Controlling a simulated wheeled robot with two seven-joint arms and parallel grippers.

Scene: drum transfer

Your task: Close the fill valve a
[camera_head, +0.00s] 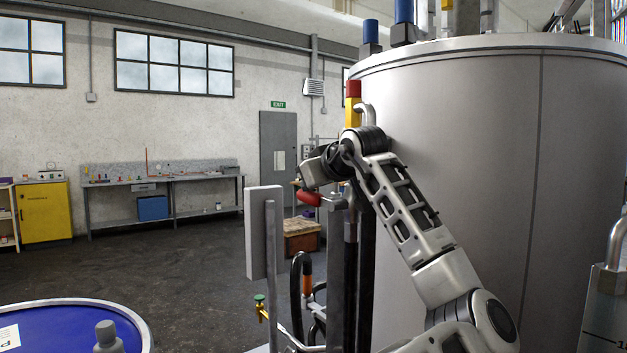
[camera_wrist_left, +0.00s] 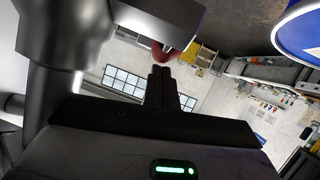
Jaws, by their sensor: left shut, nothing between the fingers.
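A red lever handle (camera_head: 310,198), which looks like the fill valve's, sticks out to the left from pipework in front of the large grey tank (camera_head: 455,150). My arm crosses the tank, and its wrist bends down just above the handle. I take it for my left arm, because the left wrist view shows a red handle (camera_wrist_left: 163,50) just beyond the fingertips. My left gripper (camera_wrist_left: 160,72) is shut and empty, with its tips close to the red part; I cannot tell whether they touch. Its fingers are not clear in the head view. My right gripper is not in view.
A grey upright plate (camera_head: 263,232) stands left of the pipework. Below it is a small valve with a green handle (camera_head: 259,298). A blue drum (camera_head: 60,325) stands at lower left. A bench (camera_head: 160,182) and yellow cabinet (camera_head: 45,212) line the far wall. The floor between is open.

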